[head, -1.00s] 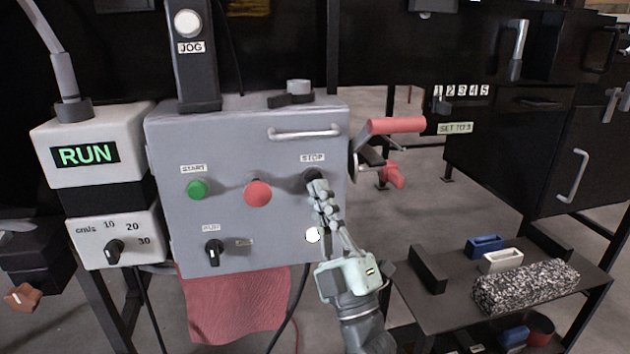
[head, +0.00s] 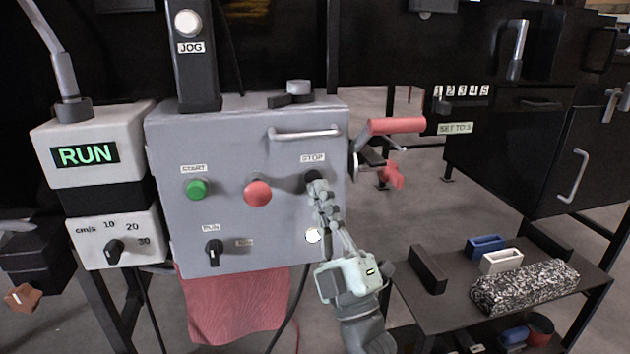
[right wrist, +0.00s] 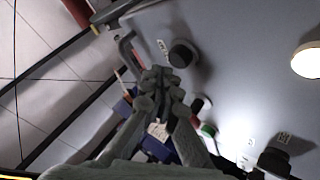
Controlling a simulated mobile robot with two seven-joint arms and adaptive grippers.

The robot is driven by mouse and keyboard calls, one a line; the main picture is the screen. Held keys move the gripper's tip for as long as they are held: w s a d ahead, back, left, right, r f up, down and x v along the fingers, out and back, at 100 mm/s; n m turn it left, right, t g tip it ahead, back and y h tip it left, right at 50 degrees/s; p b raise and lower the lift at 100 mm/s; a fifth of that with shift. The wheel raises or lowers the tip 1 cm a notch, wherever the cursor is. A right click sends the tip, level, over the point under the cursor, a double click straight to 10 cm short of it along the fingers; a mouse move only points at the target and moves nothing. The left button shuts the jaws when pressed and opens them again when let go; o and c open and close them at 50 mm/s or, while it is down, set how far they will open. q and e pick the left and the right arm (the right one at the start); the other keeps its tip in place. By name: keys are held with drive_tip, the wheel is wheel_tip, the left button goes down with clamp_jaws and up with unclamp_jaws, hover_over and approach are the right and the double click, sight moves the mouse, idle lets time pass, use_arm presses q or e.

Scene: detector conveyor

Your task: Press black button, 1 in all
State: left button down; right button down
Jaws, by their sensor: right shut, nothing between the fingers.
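The black button (head: 313,176) sits below the STOP label at the right side of the grey control box (head: 230,130). It also shows in the right wrist view (right wrist: 183,53) as a dark round cap standing out from the panel. My right gripper (head: 317,187) is shut and empty. Its fingertips are right at the lower edge of the button in the head view and hide part of it. In the right wrist view the fingertips (right wrist: 160,78) are close beside the cap. I cannot tell whether they touch it. My left gripper is not in view.
A red button (head: 257,193), a green START button (head: 197,189), a black selector knob (head: 213,252) and a white round lamp (head: 312,235) share the panel. A metal handle (head: 304,133) sticks out above the STOP label. A red-handled crank (head: 396,126) is to the right.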

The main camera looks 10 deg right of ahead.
drive_tip(key=shift+w, duration=0.95)
idle(0.6)
idle(0.4)
drive_tip(key=shift+s+p, duration=0.6)
drive_tip(key=shift+s, duration=0.35)
drive_tip(key=shift+s, duration=0.15)
drive_tip(key=s+p, duration=0.2)
drive_tip(key=s, duration=0.2)
drive_tip(key=shift+s, duration=0.35)
